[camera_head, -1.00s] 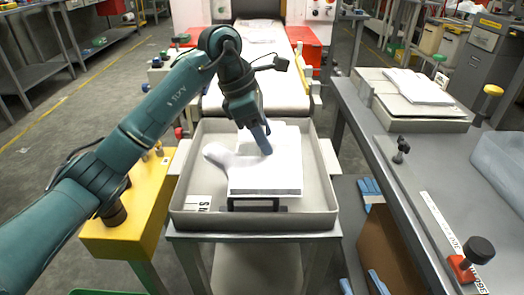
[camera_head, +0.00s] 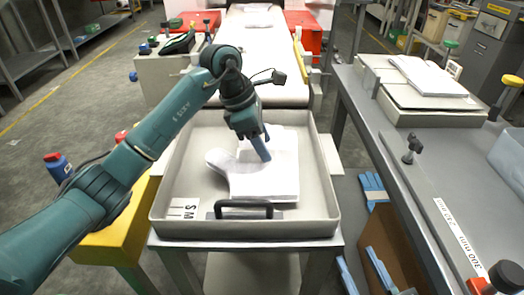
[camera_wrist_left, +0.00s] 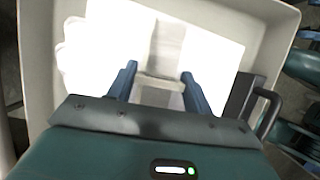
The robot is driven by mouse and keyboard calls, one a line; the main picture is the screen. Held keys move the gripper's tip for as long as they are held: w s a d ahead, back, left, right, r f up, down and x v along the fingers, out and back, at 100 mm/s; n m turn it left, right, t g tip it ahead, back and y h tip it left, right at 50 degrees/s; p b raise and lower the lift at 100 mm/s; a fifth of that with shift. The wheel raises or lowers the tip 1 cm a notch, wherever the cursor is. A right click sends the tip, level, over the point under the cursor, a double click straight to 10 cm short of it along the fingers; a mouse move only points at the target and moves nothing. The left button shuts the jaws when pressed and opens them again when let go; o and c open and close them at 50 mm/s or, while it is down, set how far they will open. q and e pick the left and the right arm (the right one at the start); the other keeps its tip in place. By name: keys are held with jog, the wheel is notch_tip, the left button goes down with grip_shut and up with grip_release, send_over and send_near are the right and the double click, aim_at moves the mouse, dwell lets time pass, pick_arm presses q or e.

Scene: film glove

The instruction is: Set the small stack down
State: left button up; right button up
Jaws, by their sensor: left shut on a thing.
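The small stack (camera_head: 270,180) is white and flat, with a glove-like thumb shape at its left. It is inside the grey tray (camera_head: 328,222), right of the middle; I cannot tell whether its underside fully touches the tray floor. My left gripper (camera_head: 262,150) comes down from above with its fingers at the stack's upper surface and is shut on it. In the left wrist view the fingers (camera_wrist_left: 160,82) stand apart with part of the stack between them, and the white sheets (camera_wrist_left: 90,50) are washed out. My right gripper is not in view.
A dark handle (camera_head: 243,204) stands at the tray's front, beside a white label with black letters (camera_head: 183,208). A grey bench (camera_head: 400,185) with a paper-topped box is at right. A white conveyor (camera_head: 262,80) lies behind, and a yellow stand (camera_head: 105,240) at left.

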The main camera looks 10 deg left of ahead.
aim_at(249, 155)
pick_arm(q)
notch_tip(249, 155, down, 2)
jog(key=shift+f, duration=0.2)
pick_arm(e)
jog(key=shift+a+y, duration=0.15)
jog(key=shift+y, duration=0.15)
pick_arm(q)
jog(key=o, duration=1.3)
jog(key=shift+r, duration=0.15)
jog(key=p+v, duration=0.1)
jog(key=v, duration=0.5)
jog(key=shift+a+r, duration=0.1)
jog(key=shift+a+r+p, duration=0.25)
jog(key=shift+r+p, duration=0.1)
jog(key=shift+r, duration=0.2)
pick_arm(e)
jog(key=shift+w+d+m+g+h, duration=0.1)
jog(key=shift+d+m+g+h, duration=0.3)
jog(key=shift+h, duration=0.4)
pick_arm(q)
jog(key=shift+s, duration=0.1)
pick_arm(e)
jog(key=shift+f, duration=0.1)
